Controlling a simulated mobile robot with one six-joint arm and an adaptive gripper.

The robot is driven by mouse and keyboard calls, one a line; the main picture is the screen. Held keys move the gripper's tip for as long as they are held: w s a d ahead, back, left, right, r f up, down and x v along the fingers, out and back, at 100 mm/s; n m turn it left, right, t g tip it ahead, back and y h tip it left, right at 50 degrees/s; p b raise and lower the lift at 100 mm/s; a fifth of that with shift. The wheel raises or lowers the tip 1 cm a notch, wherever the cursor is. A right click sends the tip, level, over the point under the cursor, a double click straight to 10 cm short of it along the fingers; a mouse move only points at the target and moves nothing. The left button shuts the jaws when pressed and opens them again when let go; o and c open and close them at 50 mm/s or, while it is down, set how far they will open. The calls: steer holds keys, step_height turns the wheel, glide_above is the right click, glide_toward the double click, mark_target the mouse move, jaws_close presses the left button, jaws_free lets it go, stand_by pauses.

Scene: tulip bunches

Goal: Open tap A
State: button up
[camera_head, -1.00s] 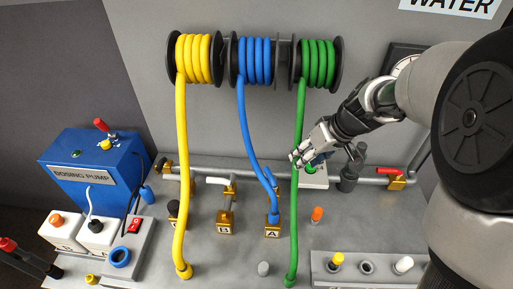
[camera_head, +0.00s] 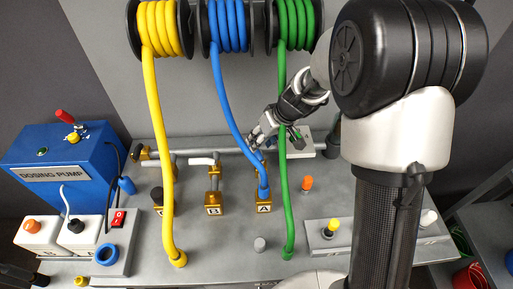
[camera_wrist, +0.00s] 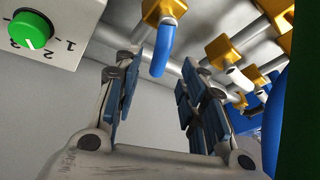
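Tap A is the gold fitting with the "A" plate (camera_head: 264,209) at its foot, where the blue hose (camera_head: 228,95) ends. In the wrist view, a gold valve with a blue lever (camera_wrist: 163,48) hangs at the top centre; I take it for tap A's valve, though its label is not visible there. In the head view the lever is mostly hidden.
Tap B (camera_head: 213,209) and the yellow hose (camera_head: 158,130) stand left. A box with a green dial knob (camera_wrist: 31,30) is beside my gripper. An orange-capped peg (camera_head: 307,184) stands on the bench.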

steer(key=shift+b+x, duration=0.4)
steer(key=shift+x, duration=1.75)
steer(key=shift+c, duration=0.2)
jaws_close()
